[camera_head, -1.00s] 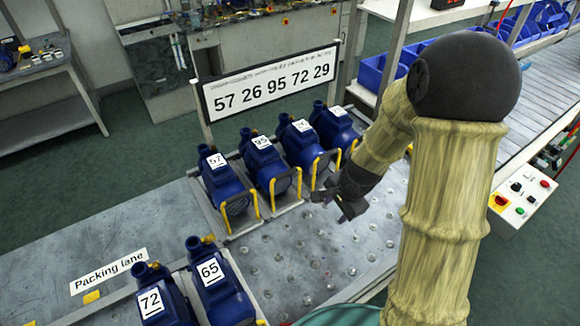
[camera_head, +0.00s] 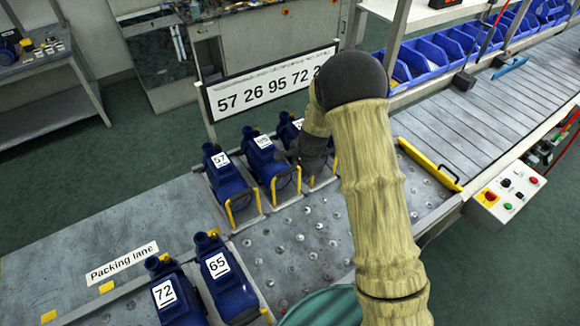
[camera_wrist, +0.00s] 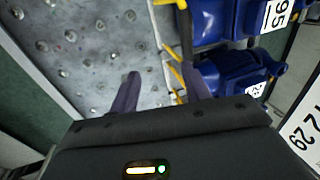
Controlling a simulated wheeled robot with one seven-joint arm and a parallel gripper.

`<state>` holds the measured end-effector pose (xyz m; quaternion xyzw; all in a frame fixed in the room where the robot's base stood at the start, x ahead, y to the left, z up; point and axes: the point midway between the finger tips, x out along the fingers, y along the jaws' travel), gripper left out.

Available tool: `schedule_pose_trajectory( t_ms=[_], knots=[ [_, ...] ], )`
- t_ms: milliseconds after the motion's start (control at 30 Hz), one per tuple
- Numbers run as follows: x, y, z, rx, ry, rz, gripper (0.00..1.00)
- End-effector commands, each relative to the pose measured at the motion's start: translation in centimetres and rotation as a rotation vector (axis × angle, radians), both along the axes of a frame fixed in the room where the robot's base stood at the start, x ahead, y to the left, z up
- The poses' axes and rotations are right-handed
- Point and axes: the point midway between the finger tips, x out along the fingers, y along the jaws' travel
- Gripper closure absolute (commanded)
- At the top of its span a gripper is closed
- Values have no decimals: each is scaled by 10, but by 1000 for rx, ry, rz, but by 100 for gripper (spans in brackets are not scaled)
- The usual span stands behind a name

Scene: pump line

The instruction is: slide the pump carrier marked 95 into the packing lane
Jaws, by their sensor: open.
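The pump carrier marked 95 (camera_head: 265,163) is a blue pump on a grey base with a yellow handle, second from left in the back row. Its 95 label also shows at the top right of the wrist view, on the blue body (camera_wrist: 215,22). My gripper (camera_wrist: 158,45) is open, its fingers over the studded plate beside the yellow handles. In the head view my arm hides the fingertips, and the dark wrist is by the third pump (camera_head: 288,130). I cannot tell whether a handle is between the fingers. The packing lane (camera_head: 120,225) is the grey strip at left.
Pump 57 (camera_head: 225,175) stands left of 95. Pumps 72 (camera_head: 178,300) and 65 (camera_head: 225,285) stand in front by the Packing lane sign (camera_head: 122,261). The studded plate (camera_head: 300,245) between is clear. A number board (camera_head: 268,85) reading 57 26 95 72 stands behind.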

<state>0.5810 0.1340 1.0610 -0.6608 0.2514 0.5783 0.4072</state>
Motion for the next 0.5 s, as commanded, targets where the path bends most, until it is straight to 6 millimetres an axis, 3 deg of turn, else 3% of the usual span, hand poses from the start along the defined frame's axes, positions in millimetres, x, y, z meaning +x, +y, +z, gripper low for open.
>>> schedule_pose_trajectory(
  t_ms=[433, 500],
  knots=[
    [54, 37, 1, -1, -1, 3, 53],
    [54, 37, -14, -2, 2, 0, 53]
  ],
)
